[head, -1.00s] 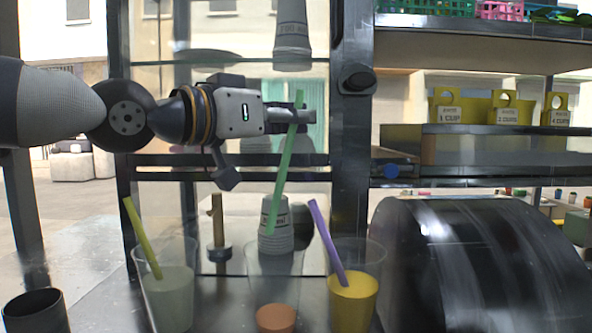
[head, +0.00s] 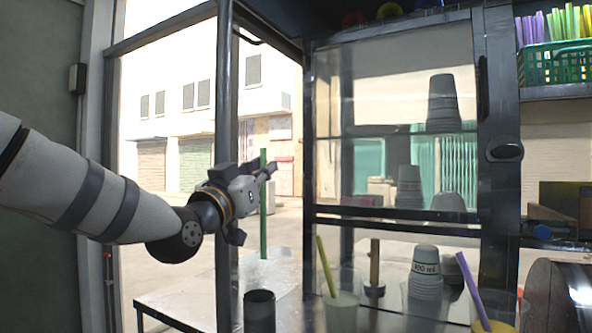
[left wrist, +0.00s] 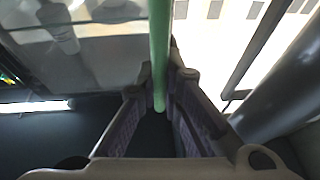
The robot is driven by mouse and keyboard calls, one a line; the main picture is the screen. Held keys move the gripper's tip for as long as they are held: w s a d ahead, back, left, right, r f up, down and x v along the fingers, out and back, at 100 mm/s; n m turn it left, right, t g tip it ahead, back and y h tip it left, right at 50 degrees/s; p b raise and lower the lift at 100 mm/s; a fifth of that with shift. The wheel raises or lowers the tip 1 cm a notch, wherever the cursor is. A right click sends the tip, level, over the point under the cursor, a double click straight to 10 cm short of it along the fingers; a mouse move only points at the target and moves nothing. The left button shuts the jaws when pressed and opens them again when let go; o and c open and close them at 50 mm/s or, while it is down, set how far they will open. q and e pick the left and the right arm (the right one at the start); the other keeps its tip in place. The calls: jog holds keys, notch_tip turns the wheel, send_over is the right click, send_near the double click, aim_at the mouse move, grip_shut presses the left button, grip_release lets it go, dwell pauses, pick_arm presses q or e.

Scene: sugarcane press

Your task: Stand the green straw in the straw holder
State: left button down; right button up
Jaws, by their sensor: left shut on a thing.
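The green straw (head: 263,230) is upright in my left gripper (head: 264,172), which is shut on its upper part. In the left wrist view the straw (left wrist: 159,50) runs between the fingers of the left gripper (left wrist: 161,88). The black open cylinder (head: 259,312), which looks like the straw holder, stands on the counter at the lower middle of the head view. The straw's lower end shows above the cylinder's rim in the picture, apart from it; their depth offset is hard to tell. My right gripper is not in view.
A clear cup with a yellow-green straw (head: 327,267) and a cup with a purple straw (head: 474,290) stand to the right. Stacked grey cups (head: 425,272) are behind them. A dark window post (head: 226,120) rises behind my left gripper. A green basket (head: 553,65) sits upper right.

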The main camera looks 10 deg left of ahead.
pick_arm(q)
jog(key=shift+y, duration=0.4)
jog(key=shift+w+a+f, duration=0.1)
jog(key=shift+a+f, duration=0.15)
jog(key=shift+f, duration=1.2)
jog(key=shift+a+f, duration=0.2)
jog(key=shift+f, duration=1.2)
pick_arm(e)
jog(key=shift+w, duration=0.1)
pick_arm(q)
notch_tip(320, 180, down, 10)
jog(key=shift+r+b, duration=0.25)
jog(key=shift+b, duration=0.15)
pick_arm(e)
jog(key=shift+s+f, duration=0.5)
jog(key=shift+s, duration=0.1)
pick_arm(q)
jog(key=c, duration=1.7)
grip_release()
jog(key=shift+o, duration=0.2)
